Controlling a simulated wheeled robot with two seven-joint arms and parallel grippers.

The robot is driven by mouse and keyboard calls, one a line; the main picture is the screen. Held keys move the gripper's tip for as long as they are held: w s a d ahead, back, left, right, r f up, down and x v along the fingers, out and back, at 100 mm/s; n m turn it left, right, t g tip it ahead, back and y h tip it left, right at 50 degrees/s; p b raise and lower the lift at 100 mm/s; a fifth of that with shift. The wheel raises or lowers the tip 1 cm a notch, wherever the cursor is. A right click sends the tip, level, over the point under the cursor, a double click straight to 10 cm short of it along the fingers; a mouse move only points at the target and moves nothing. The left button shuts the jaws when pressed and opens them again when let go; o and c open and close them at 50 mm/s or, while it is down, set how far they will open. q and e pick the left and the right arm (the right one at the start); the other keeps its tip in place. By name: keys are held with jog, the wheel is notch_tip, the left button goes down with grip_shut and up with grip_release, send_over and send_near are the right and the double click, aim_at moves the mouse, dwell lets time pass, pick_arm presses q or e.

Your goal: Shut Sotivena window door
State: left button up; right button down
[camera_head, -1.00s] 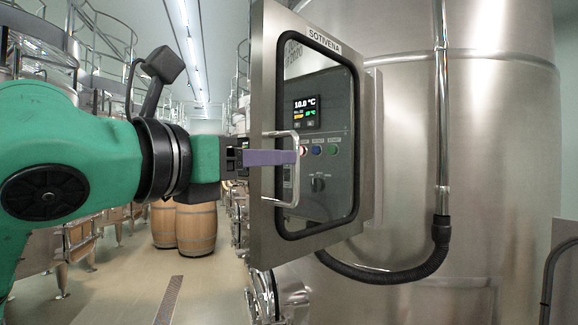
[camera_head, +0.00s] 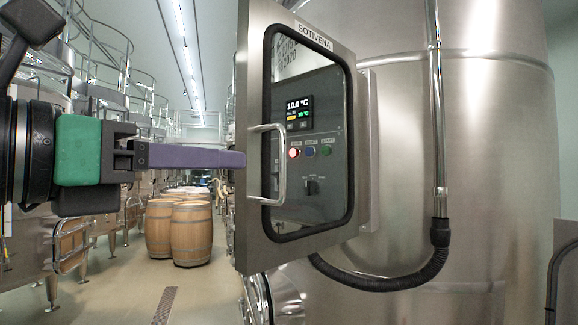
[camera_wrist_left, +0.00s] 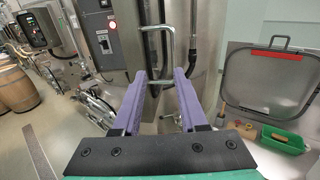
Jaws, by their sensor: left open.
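The Sotivena window door (camera_head: 345,150) is a steel frame with a dark window, standing ajar from its control box on the vat. Lit controls show through the window. Its bar handle (camera_head: 282,165) is on the left side of the door. My left gripper (camera_head: 243,159) is left of the handle, with a purple finger pointing right and its tip near the door's left edge. In the left wrist view my left gripper (camera_wrist_left: 159,75) has its two purple fingers spread with nothing held, and the handle (camera_wrist_left: 150,42) shows beyond the fingertips. My right gripper is out of view.
A large steel vat (camera_head: 490,150) fills the right, with a vertical pipe and black hose (camera_head: 390,280) beside the box. Wooden barrels (camera_head: 190,233) stand on the aisle floor. The wrist view shows a green bin (camera_wrist_left: 282,138) at right.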

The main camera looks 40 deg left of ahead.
pick_arm(q)
jog(key=shift+s+d, duration=0.1)
jog(key=shift+s, duration=2.8)
jog(key=shift+b, duration=0.35)
jog(key=s+b, duration=0.3)
jog(key=s, duration=1.1)
jog(key=shift+s, duration=0.3)
jog(key=shift+w, duration=0.1)
